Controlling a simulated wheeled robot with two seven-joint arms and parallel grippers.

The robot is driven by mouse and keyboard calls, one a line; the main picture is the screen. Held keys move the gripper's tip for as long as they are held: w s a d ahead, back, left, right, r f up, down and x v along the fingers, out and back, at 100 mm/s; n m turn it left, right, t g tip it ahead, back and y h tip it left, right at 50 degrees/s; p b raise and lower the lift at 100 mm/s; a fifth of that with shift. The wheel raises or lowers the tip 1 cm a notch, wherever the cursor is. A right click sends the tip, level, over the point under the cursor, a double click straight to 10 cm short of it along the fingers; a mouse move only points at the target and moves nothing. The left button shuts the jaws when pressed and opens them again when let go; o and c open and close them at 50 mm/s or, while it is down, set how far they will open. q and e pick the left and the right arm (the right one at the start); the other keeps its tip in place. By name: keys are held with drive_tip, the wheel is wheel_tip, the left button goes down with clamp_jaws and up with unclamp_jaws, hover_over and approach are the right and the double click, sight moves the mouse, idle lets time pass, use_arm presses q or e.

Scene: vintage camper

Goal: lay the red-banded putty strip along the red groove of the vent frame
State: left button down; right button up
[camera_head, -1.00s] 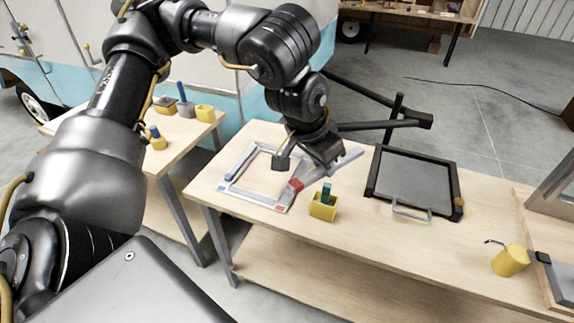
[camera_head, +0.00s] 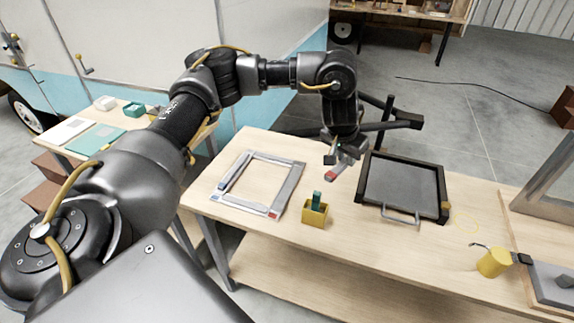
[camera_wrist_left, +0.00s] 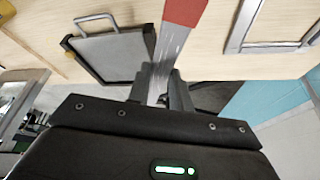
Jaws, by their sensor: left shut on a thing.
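My left gripper (camera_head: 338,152) is shut on a grey putty strip with a red band (camera_head: 331,176) at its free end. The strip is tilted and appears raised above the bench, between the vent frame and the dark tray. The vent frame (camera_head: 289,187) lies on the bench to the left, apart from the strip. A red mark (camera_head: 274,215) shows at its near right corner. In the left wrist view the strip (camera_wrist_left: 171,45) runs up from the fingertips (camera_wrist_left: 162,85), its red end at the top, and the frame (camera_wrist_left: 243,28) is at upper right. My right gripper is out of view.
A yellow holder (camera_head: 314,215) with a teal piece stands near the frame's near right corner. A dark tray (camera_head: 372,178) with a metal handle lies right of the strip. Bare bench shows between frame and tray.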

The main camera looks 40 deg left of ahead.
use_arm(q)
drive_tip(key=s+a+f+n+p, duration=0.1)
drive_tip(key=a+f+n, duration=0.1)
drive_tip(key=a+f, duration=0.5)
drive_tip(key=s+a+f+n+y+p, duration=0.1)
drive_tip(key=a+f, duration=0.5)
drive_tip(key=a, duration=0.6)
drive_tip(key=shift+s+f+n, duration=0.4)
drive_tip(key=shift+s+n, duration=0.15)
drive_tip(key=shift+n, duration=0.05)
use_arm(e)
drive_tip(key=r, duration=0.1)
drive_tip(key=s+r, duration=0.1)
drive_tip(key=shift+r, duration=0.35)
use_arm(q)
drive_tip(key=shift+d+y, duration=0.1)
drive_tip(key=shift+y, duration=0.2)
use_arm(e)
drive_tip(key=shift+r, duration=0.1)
use_arm(q)
drive_tip(key=shift+f+b, duration=0.8)
drive_tip(key=shift+f, duration=2.15)
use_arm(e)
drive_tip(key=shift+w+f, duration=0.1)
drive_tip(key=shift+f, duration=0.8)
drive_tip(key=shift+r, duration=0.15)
use_arm(q)
drive_tip(key=shift+p, duration=0.6)
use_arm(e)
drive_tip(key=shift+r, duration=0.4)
